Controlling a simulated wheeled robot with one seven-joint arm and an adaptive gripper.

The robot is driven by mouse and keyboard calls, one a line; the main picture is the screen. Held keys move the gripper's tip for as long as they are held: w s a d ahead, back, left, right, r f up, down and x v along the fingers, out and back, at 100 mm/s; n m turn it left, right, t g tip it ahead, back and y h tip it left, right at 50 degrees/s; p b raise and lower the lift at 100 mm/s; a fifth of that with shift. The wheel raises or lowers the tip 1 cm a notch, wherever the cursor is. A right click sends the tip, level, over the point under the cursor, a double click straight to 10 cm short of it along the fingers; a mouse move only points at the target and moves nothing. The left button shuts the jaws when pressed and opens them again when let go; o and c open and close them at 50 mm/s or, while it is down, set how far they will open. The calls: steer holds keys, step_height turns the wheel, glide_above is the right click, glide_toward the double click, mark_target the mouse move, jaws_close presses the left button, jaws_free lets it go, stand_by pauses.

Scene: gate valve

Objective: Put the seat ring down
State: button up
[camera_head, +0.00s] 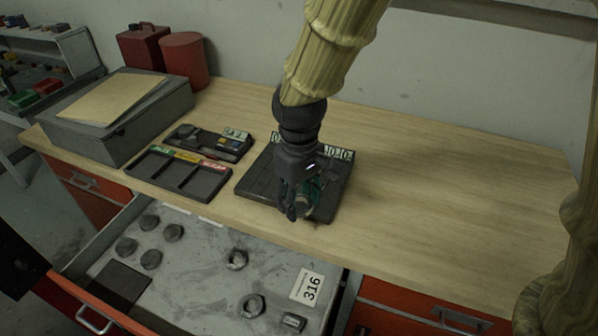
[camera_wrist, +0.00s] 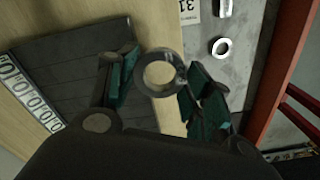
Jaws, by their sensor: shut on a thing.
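The seat ring is a grey metal ring that shows between my fingertips in the wrist view (camera_wrist: 143,76). My gripper (camera_head: 298,208) is shut on it, with a teal-padded finger on each side in the wrist view (camera_wrist: 158,88). In the head view my gripper points down over the front part of a dark grooved board (camera_head: 256,183) with a numbered strip along its back edge. The board also shows at the left of the wrist view (camera_wrist: 62,62). My fingers hide most of the ring in the head view, and its height above the board is hard to tell.
An open drawer (camera_head: 190,265) below the bench front holds several round parts, rings and a 316 label (camera_head: 308,288). A three-part tray (camera_head: 178,174), a dark gauge case (camera_head: 210,141) and a grey box (camera_head: 122,118) stand left. The bench (camera_head: 440,190) is clear at right.

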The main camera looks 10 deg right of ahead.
steer(key=w+d+p, duration=0.1)
steer(key=w, duration=0.2)
steer(key=w+d, duration=0.1)
steer(key=w, duration=0.3)
steer(key=w+p, duration=0.1)
steer(key=w, duration=0.2)
steer(key=shift+w+d+f+p, duration=0.2)
steer(key=shift+d+f+p, duration=0.15)
steer(key=shift+d+f, duration=0.05)
steer(key=shift+f+p, duration=0.65)
steer(key=shift+f, duration=1.2)
steer(key=shift+f, duration=0.15)
steer(key=o, duration=1.1)
steer(key=shift+o, duration=0.2)
step_height(320, 180, up, 12)
steer(key=b, duration=0.2)
